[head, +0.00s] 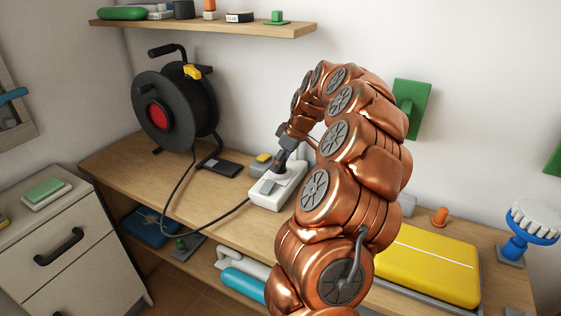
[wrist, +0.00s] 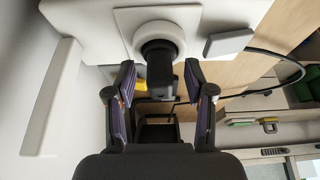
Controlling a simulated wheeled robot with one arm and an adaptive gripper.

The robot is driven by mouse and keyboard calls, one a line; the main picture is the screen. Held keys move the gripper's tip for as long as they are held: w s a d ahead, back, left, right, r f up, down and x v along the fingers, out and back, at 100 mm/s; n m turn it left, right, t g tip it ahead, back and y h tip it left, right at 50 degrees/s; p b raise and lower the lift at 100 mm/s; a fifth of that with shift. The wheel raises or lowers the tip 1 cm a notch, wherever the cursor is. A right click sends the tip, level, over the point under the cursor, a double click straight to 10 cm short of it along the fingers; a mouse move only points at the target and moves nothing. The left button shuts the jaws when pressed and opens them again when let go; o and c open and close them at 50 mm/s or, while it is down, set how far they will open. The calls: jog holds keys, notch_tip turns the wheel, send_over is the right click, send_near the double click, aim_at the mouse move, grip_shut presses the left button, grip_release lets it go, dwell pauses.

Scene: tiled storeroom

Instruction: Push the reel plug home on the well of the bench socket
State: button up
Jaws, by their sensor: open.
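The bench socket (head: 262,197) is a white box on the wooden bench, and its pale face fills the top of the wrist view (wrist: 100,22). In the wrist view the black plug (wrist: 158,72) stands at the round white-rimmed well (wrist: 181,32); I cannot tell how deep it sits. My gripper (wrist: 159,68) is open, one finger on each side of the plug, with visible gaps. In the head view my gripper (head: 284,158) is over the socket and hides most of the plug. The black cable reel (head: 172,108) stands at the back left with its cable (head: 172,190) looping to the socket.
A yellow case (head: 430,262) lies right of my arm. A shelf (head: 230,29) hangs above. Bare bench shows left of the socket.

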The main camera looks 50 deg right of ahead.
jog(key=v, duration=1.2)
dwell(0.5)
jog(key=s+a+r+n+g+p, duration=0.1)
jog(key=a+r+p, duration=0.2)
jog(key=a, duration=1)
jog(key=s+a+r+g+p, duration=0.1)
jog(key=a+r+p, duration=0.1)
jog(key=a, duration=1.2)
jog(key=s+a+f+m+g+p, duration=0.1)
jog(key=s+a+g+p, duration=0.15)
jog(key=s+a, duration=0.65)
jog(key=s+a+f+m+g+p, duration=0.1)
jog(key=s+f, duration=0.1)
jog(key=s, duration=0.5)
jog(key=s+a+f+m+h+p, duration=0.1)
jog(key=s+a+f+m+p, duration=0.1)
jog(key=s, duration=0.5)
jog(key=shift+s+g, duration=0.2)
jog(key=shift+g, duration=0.15)
jog(key=shift+d, duration=0.1)
